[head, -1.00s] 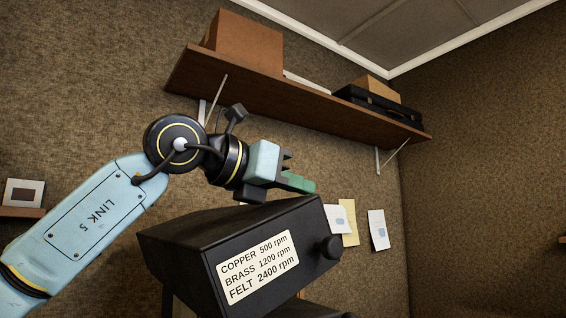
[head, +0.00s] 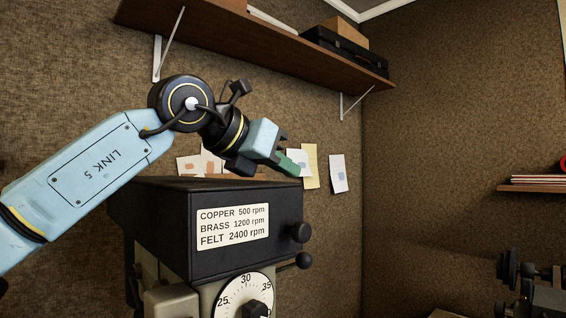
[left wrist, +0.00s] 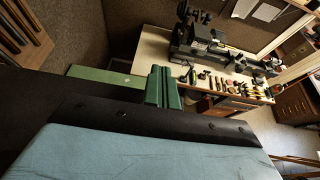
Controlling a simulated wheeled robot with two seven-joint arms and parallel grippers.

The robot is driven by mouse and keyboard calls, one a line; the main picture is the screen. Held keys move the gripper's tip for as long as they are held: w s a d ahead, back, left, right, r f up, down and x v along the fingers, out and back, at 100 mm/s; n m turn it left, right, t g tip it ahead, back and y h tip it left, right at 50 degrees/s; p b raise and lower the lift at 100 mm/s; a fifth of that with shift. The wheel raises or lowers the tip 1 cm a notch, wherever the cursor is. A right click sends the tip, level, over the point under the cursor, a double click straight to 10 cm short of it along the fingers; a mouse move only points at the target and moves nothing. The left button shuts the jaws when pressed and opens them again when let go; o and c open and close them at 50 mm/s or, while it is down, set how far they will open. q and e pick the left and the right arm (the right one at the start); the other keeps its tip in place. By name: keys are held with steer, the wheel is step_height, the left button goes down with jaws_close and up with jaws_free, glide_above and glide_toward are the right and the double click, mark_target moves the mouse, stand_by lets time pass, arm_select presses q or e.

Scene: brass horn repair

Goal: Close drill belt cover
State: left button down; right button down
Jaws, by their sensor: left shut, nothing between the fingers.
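The drill belt cover (head: 160,215) is a black box with a white speed label and a round knob on its right. It sits low and nearly level over the drill head (head: 207,300), which carries a dial. I cannot tell whether a thin gap remains below it. My left gripper (head: 291,162) is shut and empty, with green fingers just above the cover's right end. I cannot tell whether they touch the cover. The shut fingers also show in the left wrist view (left wrist: 163,88). My right gripper is out of view.
A wooden shelf (head: 270,50) with a black case (head: 345,50) hangs on the wall above my left arm. Pinned papers (head: 337,173) are behind the gripper. The left wrist view shows a bench (left wrist: 153,48) with a dark machine (left wrist: 205,45) and several tools.

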arm_select(q)
steer(key=shift+r, duration=0.1)
step_height(320, 180, up, 4)
steer(key=p, duration=0.3)
step_height(320, 180, up, 10)
steer(key=p, duration=0.1)
